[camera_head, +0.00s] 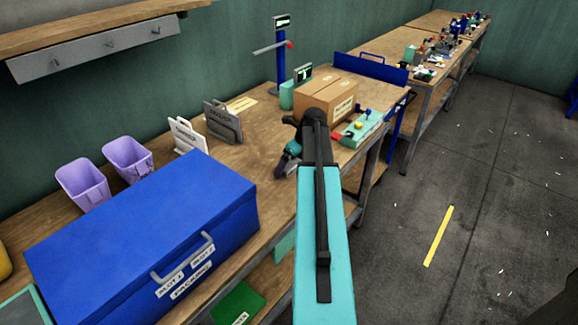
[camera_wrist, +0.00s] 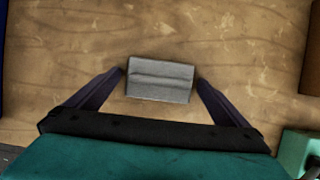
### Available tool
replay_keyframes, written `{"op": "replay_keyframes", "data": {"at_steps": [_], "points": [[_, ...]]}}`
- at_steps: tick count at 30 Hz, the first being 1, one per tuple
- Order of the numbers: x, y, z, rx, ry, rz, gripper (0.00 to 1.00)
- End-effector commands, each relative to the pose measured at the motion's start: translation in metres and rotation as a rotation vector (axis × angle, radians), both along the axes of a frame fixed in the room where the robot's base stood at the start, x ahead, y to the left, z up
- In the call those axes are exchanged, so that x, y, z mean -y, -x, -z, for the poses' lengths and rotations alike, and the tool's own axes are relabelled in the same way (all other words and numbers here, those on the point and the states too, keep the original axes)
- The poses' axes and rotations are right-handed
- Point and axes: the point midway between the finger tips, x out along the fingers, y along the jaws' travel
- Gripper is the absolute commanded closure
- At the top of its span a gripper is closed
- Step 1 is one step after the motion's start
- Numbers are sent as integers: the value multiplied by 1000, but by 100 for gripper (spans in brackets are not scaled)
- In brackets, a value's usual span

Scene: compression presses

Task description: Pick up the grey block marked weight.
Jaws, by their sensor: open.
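A grey block (camera_wrist: 160,82) lies on the wooden bench top in the middle of the wrist view. It has a ridge or step across its upper face, and no lettering is readable on it. My gripper (camera_wrist: 160,76) is open, with one dark finger on each side of the block. The fingertips are close to the block's left and right ends, and I cannot tell whether they touch it. In the head view my gripper (camera_head: 285,164) is low over the bench, and I cannot make out the block there.
A cardboard box (camera_head: 325,101) and a teal press-like device (camera_head: 362,129) are on the bench just beyond my gripper. Grey holders (camera_head: 222,121), purple bins (camera_head: 127,158) and a large blue chest (camera_head: 140,235) stand to the left. Bare wood surrounds the block.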

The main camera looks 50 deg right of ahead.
Motion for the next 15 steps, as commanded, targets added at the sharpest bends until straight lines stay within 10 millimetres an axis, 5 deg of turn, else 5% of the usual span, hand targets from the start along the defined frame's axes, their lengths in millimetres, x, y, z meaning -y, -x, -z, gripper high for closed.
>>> {"op": "replay_keyframes", "data": {"at_steps": [9,15], "points": [[0,0,0,0,0,0,2],[0,0,0,0,0,0,35]]}}
